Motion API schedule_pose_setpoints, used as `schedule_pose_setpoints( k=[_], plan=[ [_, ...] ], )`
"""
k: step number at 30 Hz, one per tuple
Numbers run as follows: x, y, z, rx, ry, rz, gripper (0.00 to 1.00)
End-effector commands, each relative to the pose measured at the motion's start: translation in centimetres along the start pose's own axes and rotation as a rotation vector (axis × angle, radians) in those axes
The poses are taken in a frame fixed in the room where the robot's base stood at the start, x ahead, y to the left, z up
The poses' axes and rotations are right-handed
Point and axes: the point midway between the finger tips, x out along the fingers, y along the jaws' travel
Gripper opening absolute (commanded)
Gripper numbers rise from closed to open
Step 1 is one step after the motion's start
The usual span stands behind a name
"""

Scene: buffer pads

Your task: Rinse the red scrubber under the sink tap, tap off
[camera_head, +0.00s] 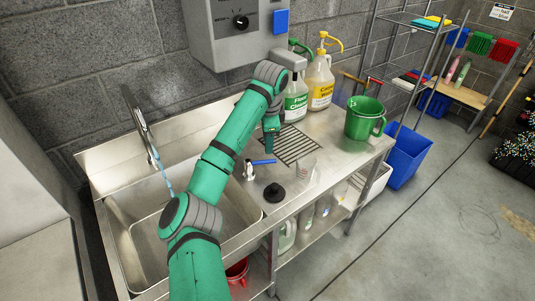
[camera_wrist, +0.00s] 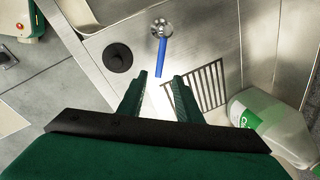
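The tap (camera_head: 138,112) stands at the back of the steel sink (camera_head: 128,240), and a bluish stream of water (camera_head: 167,180) runs from it. A valve with a blue lever (camera_head: 263,162) sits on the counter right of the basin. My gripper (camera_head: 269,150) points down just behind the lever. In the wrist view my gripper (camera_wrist: 160,80) is open and empty, and the blue lever (camera_wrist: 161,58) lies just ahead of the gap between its fingertips. I cannot make out the red scrubber for sure; a red brush (camera_head: 504,48) hangs on the far rack.
A black round stopper (camera_head: 274,193) and a drain grate (camera_head: 292,146) are near my gripper. A grey wall box (camera_head: 232,35) hangs above.

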Motion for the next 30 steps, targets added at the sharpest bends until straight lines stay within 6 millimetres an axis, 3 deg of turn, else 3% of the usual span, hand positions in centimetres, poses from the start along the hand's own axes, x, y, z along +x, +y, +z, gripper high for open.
schedule_pose_setpoints(
  k=[15,21,30],
  plan=[
    [8.3,0.1,0.0,0.000,0.000,0.002,0.32],
    [9.6,0.0,0.0,0.000,0.000,0.001,0.32],
    [9.8,0.0,0.0,0.000,0.000,0.001,0.32]
  ],
)
